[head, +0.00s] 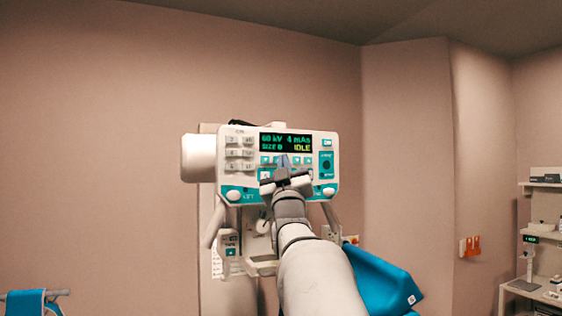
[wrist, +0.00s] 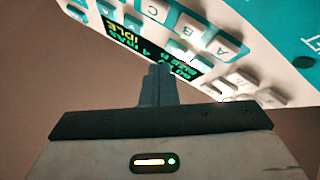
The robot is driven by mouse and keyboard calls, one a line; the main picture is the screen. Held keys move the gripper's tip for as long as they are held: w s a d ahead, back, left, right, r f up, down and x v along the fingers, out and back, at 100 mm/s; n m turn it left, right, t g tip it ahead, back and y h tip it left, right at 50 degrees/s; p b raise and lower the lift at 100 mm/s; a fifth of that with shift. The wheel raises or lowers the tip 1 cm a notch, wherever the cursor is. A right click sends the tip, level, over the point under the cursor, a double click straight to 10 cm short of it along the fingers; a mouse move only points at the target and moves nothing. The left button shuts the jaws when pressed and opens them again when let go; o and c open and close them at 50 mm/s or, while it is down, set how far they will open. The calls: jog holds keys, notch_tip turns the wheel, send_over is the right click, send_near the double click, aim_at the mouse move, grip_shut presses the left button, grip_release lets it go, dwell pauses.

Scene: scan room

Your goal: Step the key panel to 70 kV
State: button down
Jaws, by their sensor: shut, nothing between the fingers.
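The key panel (head: 248,190) is a white and teal box on a wall-mounted unit. Its dark display (head: 285,143) reads 60 kV, 4 mAs, SIZE 0 and IDLE in green and yellow. Teal keys sit just below the display, and grey keys (head: 239,153) stand at its left. My gripper (head: 283,160) is shut and empty, its fingertips in front of the keys under the display, hiding some. In the wrist view the panel (wrist: 285,30) appears turned over, and my fingertips (wrist: 159,70) are close to the display's edge. I cannot tell whether they touch a key.
A blue cover (head: 385,280) hangs right of my arm. A shelf unit (head: 545,235) with small equipment stands at the far right. An orange item (head: 470,246) is on the wall. A blue-draped rail (head: 30,302) shows at lower left.

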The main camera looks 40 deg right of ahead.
jog(key=shift+w+d+b, duration=0.1)
jog(key=shift+w+b, duration=0.2)
jog(key=shift+w, duration=0.2)
jog(key=shift+w+d, duration=0.1)
jog(key=shift+w, duration=0.3)
dwell(0.7)
jog(key=shift+s+b, duration=0.15)
jog(key=shift+b, duration=0.2)
jog(key=shift+s+f, duration=0.1)
jog(key=shift+s, duration=0.05)
jog(key=shift+s+a+b, duration=0.2)
jog(key=shift+s+b, duration=0.3)
jog(key=shift+b, duration=0.15)
